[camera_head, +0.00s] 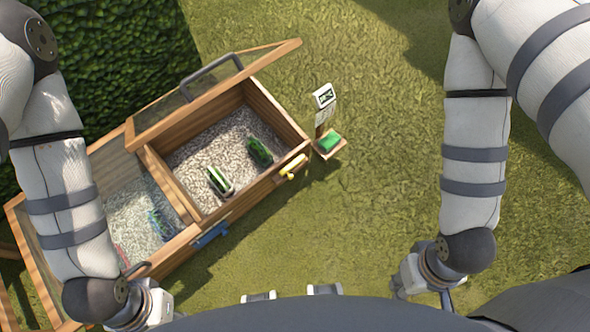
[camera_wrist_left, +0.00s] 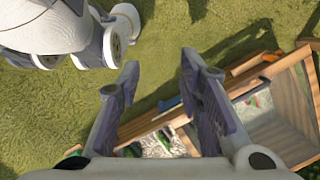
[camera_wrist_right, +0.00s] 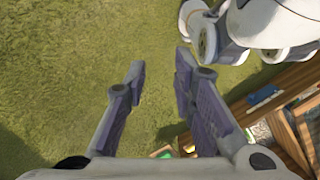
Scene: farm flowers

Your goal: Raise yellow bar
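The yellow bar (camera_head: 293,167) is a short piece on the front edge of a wooden frame box (camera_head: 240,212), at the right compartment. My right gripper (camera_head: 423,296) is low in the head view, to the right of the box and well apart from the bar. Its fingers are apart and empty in the right wrist view (camera_wrist_right: 160,68). My left gripper (camera_wrist_left: 160,66) is also open and empty, near the box's front left part.
A blue bar (camera_head: 210,235) is on the box front. A glazed lid (camera_head: 215,92) stands raised over the right compartment, where green items (camera_head: 219,181) lie on gravel. A small stand with a green block (camera_head: 328,142) is beside the box. Grass around is clear.

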